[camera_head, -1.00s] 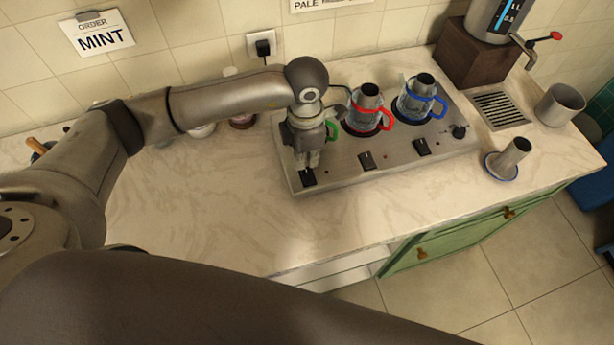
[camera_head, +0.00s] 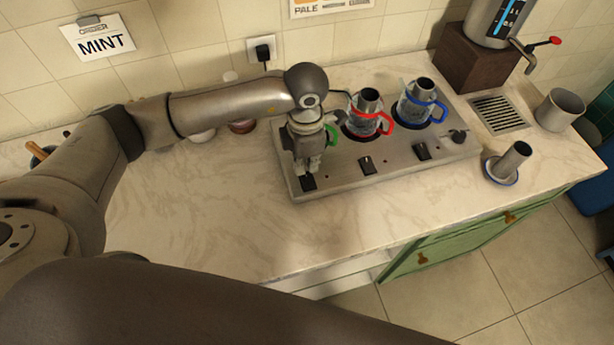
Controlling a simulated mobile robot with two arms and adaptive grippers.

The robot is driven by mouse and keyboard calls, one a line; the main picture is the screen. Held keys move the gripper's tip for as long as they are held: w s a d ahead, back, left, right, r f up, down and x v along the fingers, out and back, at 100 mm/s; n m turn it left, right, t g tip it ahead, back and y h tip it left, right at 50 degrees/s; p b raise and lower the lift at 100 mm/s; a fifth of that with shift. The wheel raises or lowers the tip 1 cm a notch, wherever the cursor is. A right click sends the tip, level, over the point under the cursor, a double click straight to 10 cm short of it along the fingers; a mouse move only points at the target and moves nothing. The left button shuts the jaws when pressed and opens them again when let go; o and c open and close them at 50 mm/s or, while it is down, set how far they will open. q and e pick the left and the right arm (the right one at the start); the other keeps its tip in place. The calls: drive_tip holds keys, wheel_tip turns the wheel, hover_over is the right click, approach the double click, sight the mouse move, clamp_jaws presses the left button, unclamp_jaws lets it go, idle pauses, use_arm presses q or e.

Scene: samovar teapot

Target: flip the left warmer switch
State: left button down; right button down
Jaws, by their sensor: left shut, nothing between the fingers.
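The warmer (camera_head: 340,174) is a flat metal unit with a row of black switches on its front. The left switch (camera_head: 308,183) is at its front left corner, the middle switch (camera_head: 367,165) and right switch (camera_head: 422,151) are further right. My left gripper (camera_head: 307,172) is shut and empty, pointing down at the left switch, its tips right at or just above it. I cannot tell whether they touch. The gripper hides part of the switch and most of a green-handled pot (camera_head: 331,136). My right gripper is not in view.
A red-handled pot (camera_head: 366,122) and a blue-handled pot (camera_head: 415,105) stand on the warmer. A metal cup (camera_head: 515,158) on a saucer, a grey cup (camera_head: 560,110) and a drain grate (camera_head: 498,114) are to the right. The counter (camera_head: 220,225) in front is clear.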

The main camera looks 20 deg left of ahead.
sight(306, 175)
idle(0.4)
use_arm(q)
drive_tip(key=shift+f+b, duration=1.2)
idle(0.4)
drive_tip(key=shift+r+p, duration=1.75)
drive_tip(key=shift+r, duration=1.8)
drive_tip(key=shift+s+f, duration=0.1)
